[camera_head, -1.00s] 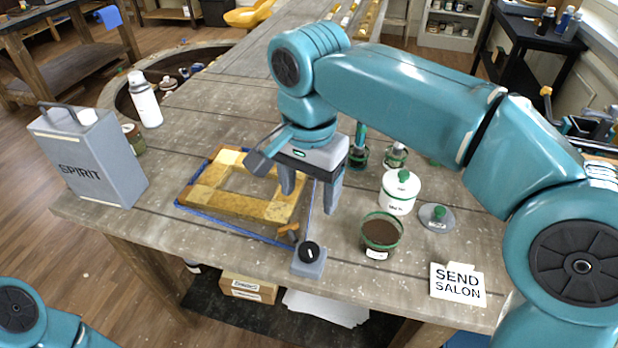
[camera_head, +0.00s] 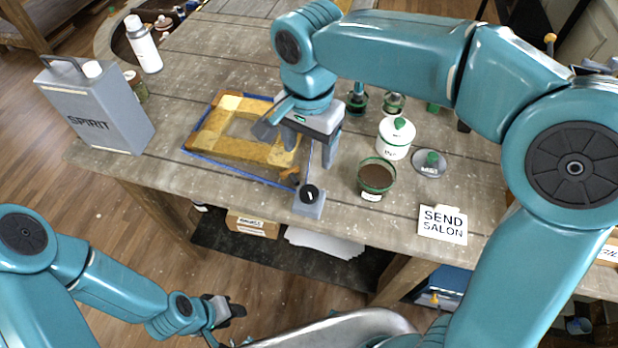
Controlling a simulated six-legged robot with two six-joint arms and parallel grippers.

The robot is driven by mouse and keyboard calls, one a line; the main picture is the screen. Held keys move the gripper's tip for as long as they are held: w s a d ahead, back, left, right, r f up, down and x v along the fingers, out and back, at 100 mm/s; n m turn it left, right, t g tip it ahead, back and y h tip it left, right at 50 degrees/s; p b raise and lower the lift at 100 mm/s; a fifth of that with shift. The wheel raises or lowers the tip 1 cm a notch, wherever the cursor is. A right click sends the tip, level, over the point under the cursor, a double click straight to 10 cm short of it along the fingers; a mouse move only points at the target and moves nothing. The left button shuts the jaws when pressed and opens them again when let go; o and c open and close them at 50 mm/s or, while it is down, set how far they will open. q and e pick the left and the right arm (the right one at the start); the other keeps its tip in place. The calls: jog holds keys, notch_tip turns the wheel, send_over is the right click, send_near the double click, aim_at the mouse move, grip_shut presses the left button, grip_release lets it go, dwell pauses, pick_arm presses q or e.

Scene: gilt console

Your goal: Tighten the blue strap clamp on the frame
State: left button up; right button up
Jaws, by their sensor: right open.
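The gilt frame (camera_head: 212,138) lies flat on the workbench. The blue strap (camera_head: 228,170) runs around its outer edge. A small grey block (camera_head: 308,208) with a black knob (camera_head: 309,193) sits at the frame's near right corner, where the strap ends. It looks like the clamp's tightener. My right gripper (camera_head: 309,148) is open and points down above the frame's right edge, behind the knob. Its left finger is partly hidden. No contact with the knob shows. My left gripper (camera_head: 232,311) is low in front of the bench, away from the frame; its jaws are too small to read.
A grey SPIRIT can (camera_head: 98,108) and a white spray bottle (camera_head: 143,46) stand at the left. Right of the frame are a brown-filled cup (camera_head: 376,178), a white lidded pot (camera_head: 395,140), a loose lid (camera_head: 430,165) and a SEND SALON card (camera_head: 442,224).

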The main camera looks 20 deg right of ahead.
aim_at(309, 191)
notch_tip(309, 191, down, 13)
jog(key=shift+r+p, duration=0.2)
jog(key=shift+p, duration=0.2)
jog(key=shift+f, duration=0.5)
jog(key=c, duration=1.1)
jog(key=shift+o, duration=0.2)
